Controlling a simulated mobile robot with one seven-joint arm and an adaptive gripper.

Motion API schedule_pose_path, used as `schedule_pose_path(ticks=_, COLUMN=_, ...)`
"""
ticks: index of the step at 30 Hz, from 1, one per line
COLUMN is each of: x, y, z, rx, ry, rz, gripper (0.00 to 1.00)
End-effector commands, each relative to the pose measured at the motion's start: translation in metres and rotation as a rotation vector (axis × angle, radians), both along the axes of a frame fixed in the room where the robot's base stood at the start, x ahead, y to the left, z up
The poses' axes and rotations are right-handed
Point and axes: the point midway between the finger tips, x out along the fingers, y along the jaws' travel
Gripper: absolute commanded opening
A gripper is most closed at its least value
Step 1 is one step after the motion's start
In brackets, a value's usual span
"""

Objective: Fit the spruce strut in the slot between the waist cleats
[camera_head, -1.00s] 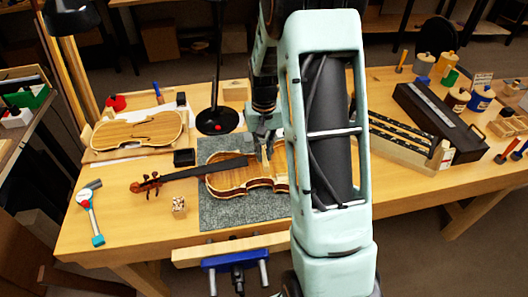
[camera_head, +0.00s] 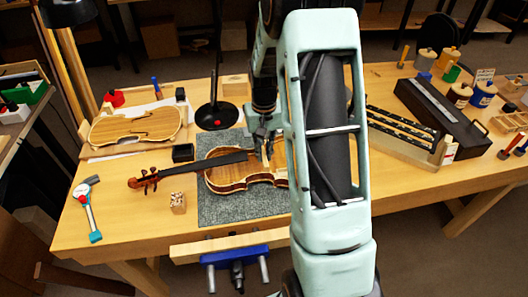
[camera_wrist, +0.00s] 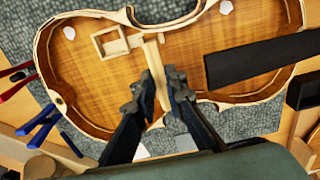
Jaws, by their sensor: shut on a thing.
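The open violin body (camera_head: 228,178) lies on a grey mat, its hollow inside facing up; it fills much of the wrist view (camera_wrist: 85,80). My gripper (camera_wrist: 160,92) is over the waist, shut on the pale spruce strut (camera_wrist: 154,62). The strut's far end is at a short pale crosspiece (camera_wrist: 143,38); I cannot tell whether they touch. A small pale square frame of wood (camera_wrist: 110,42) sits beside it inside the body. I cannot clearly tell the waist cleats and their slot apart.
The dark fingerboard (camera_wrist: 262,60) lies to the right in the wrist view. Blue and red handled tools (camera_wrist: 38,128) are at the left. The grey mat (camera_head: 225,212) has bare room in front. A round black lamp base (camera_head: 216,115) stands behind the violin.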

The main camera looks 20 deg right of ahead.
Motion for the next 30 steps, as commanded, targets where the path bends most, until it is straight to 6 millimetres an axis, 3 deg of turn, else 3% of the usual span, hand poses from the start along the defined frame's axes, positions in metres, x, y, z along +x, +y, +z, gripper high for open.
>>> schedule_pose_path(ticks=27, x=0.000, y=0.000, z=-0.017, rx=0.000, ry=0.001, rz=0.000, gripper=0.00)
schedule_pose_path(ticks=28, x=0.000, y=0.000, z=-0.017, rx=0.000, ry=0.001, rz=0.000, gripper=0.14)
schedule_pose_path(ticks=30, x=0.000, y=0.000, z=-0.017, rx=0.000, ry=0.001, rz=0.000, gripper=0.22)
